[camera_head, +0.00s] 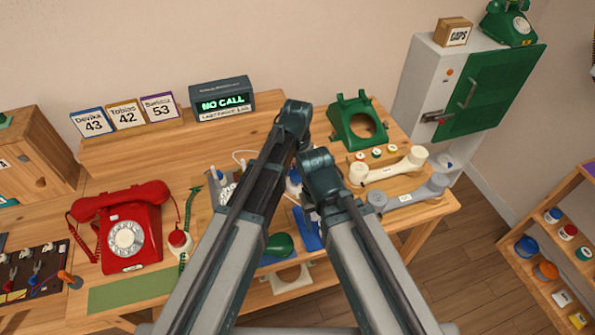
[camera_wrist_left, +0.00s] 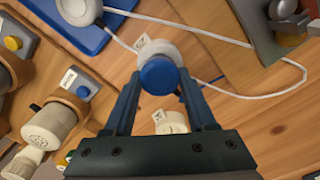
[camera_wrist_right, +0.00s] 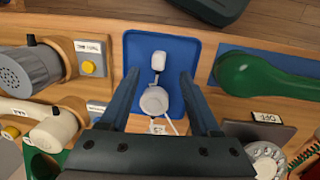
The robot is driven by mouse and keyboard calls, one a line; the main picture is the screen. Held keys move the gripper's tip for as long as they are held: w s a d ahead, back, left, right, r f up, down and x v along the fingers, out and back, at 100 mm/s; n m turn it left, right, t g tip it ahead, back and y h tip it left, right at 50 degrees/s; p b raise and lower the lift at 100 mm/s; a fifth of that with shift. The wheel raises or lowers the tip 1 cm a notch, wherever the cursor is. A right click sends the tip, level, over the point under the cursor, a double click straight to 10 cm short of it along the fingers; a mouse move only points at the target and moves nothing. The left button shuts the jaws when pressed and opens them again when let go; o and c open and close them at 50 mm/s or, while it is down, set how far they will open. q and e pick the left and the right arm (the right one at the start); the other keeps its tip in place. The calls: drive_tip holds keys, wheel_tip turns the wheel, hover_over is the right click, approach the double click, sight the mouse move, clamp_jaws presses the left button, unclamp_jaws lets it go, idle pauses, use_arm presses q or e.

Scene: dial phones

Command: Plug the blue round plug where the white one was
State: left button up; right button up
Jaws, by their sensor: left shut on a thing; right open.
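The blue round plug (camera_wrist_left: 158,77) is between the fingers of my left gripper (camera_wrist_left: 160,84), which is shut on it. A pale round part with a small tag shows just behind the blue face; I cannot tell whether it is a socket or part of the plug. The white plug (camera_wrist_right: 154,100) lies on a blue tray (camera_wrist_right: 185,52) with its white cable trailing off. My right gripper (camera_wrist_right: 160,88) is open, above the tray and the white plug, holding nothing. In the head view my arms hide most of the plug area.
A red phone (camera_head: 130,240) stands at left. A green phone shell (camera_head: 357,122), cream handset (camera_head: 388,170) and grey handset (camera_head: 410,194) are at right. A green handset (camera_wrist_right: 262,76) lies beside the tray. White cable (camera_wrist_left: 265,93) loops over the wood. A "NO CALL" display (camera_head: 222,99) stands behind.

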use_arm(q)
drive_tip(key=shift+f+b, duration=0.65)
use_arm(e)
drive_tip(key=shift+f, duration=0.65)
use_arm(q)
drive_tip(key=o, duration=1.3)
drive_tip(key=shift+c, duration=0.2)
drive_tip(key=shift+r, duration=0.1)
use_arm(e)
drive_tip(key=shift+r, duration=0.15)
use_arm(q)
wheel_tip(320, 180, up, 14)
drive_tip(key=p, duration=1.4)
drive_tip(key=shift+f, duration=0.2)
use_arm(e)
wheel_tip(320, 180, up, 14)
drive_tip(key=shift+f, duration=0.2)
